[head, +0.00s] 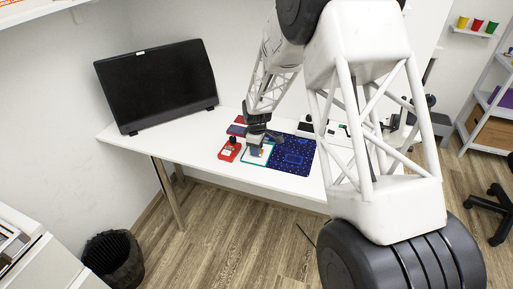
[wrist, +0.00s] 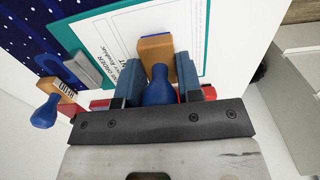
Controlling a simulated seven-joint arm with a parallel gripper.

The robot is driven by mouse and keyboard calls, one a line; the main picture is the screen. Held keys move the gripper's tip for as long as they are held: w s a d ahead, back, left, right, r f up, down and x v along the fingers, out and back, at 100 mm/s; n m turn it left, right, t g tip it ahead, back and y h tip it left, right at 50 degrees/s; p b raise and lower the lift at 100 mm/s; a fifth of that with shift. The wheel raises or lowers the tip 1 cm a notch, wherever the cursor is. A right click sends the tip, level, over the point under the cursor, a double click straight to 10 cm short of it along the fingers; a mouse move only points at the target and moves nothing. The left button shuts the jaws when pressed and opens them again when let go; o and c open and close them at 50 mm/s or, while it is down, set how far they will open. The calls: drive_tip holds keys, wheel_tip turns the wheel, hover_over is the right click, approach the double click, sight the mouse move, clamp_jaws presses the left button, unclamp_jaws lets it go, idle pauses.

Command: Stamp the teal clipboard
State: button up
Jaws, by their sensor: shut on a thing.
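My gripper (wrist: 158,80) is shut on a stamp (wrist: 158,85) with a blue handle and a wooden base. The base points away from my fingers and shows a blue edge at its far end. The teal clipboard (wrist: 206,32) holds a white printed paper, and the stamp appears over this paper. I cannot tell whether the stamp touches it. In the head view my gripper (head: 257,142) is above the clipboard (head: 270,158) on the white table, and the stamp there is small. A metal clip (wrist: 86,68) shows at one end of the clipboard.
A second blue-handled stamp (wrist: 45,112) shows left of my gripper. A dark blue patterned mat (head: 297,157) lies right of the clipboard. A red item (head: 229,152) lies to its left. A black monitor (head: 158,84) stands at the table's left. The table front left is clear.

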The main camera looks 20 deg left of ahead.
drive_tip(key=shift+f, duration=0.5)
idle(1.8)
drive_tip(key=shift+r, duration=0.1)
drive_tip(key=shift+r, duration=3.5)
drive_tip(key=shift+d, duration=0.1)
